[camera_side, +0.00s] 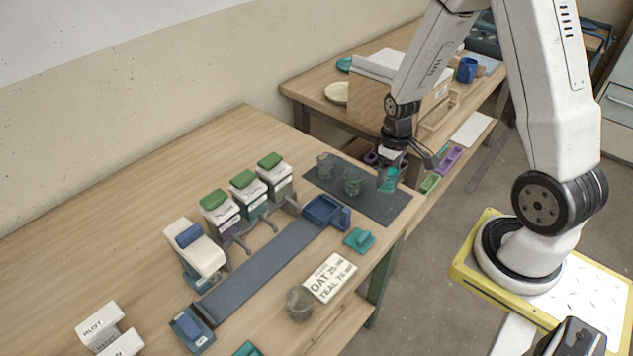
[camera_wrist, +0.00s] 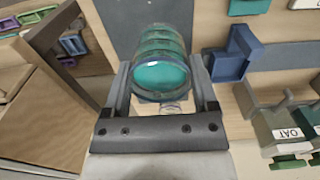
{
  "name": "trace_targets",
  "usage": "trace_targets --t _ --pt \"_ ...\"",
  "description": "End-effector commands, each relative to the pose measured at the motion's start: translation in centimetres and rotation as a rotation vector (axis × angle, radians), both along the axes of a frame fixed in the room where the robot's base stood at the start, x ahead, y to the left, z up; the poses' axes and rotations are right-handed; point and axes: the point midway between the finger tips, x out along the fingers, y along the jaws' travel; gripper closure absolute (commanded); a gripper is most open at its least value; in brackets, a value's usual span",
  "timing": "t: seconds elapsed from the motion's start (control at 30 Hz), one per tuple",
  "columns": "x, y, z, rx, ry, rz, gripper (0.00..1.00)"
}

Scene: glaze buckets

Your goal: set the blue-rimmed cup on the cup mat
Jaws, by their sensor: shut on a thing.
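My gripper (camera_side: 390,178) is shut on a clear cup (camera_side: 388,184) with teal in it, at the right end of the dark grey cup mat (camera_side: 384,207). In the wrist view my gripper (camera_wrist: 161,72) has one finger on each side of this cup (camera_wrist: 160,72). Two other clear cups, a farther one (camera_side: 326,166) and a nearer one (camera_side: 353,183), stand on the mat to the left of the held cup.
A blue holder (camera_side: 322,211) stands at the mat's near left edge. A teal block (camera_side: 359,240), a printed card (camera_side: 330,277) and another clear cup (camera_side: 299,303) are nearer. Green-lidded dispensers (camera_side: 243,192) stand left. The mat's front right part is bare.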

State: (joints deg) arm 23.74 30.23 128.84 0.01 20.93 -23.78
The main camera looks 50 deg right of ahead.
Motion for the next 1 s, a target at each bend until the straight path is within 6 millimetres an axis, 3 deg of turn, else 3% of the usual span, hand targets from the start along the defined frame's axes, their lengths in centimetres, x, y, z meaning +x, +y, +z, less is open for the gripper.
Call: trace_targets --t 0.47,1.0 --pt "-0.1 -0.1 -0.6 0.0 0.0 0.0 0.58" --pt "-0.1 0.0 -3.7 0.0 0.001 0.0 0.58"
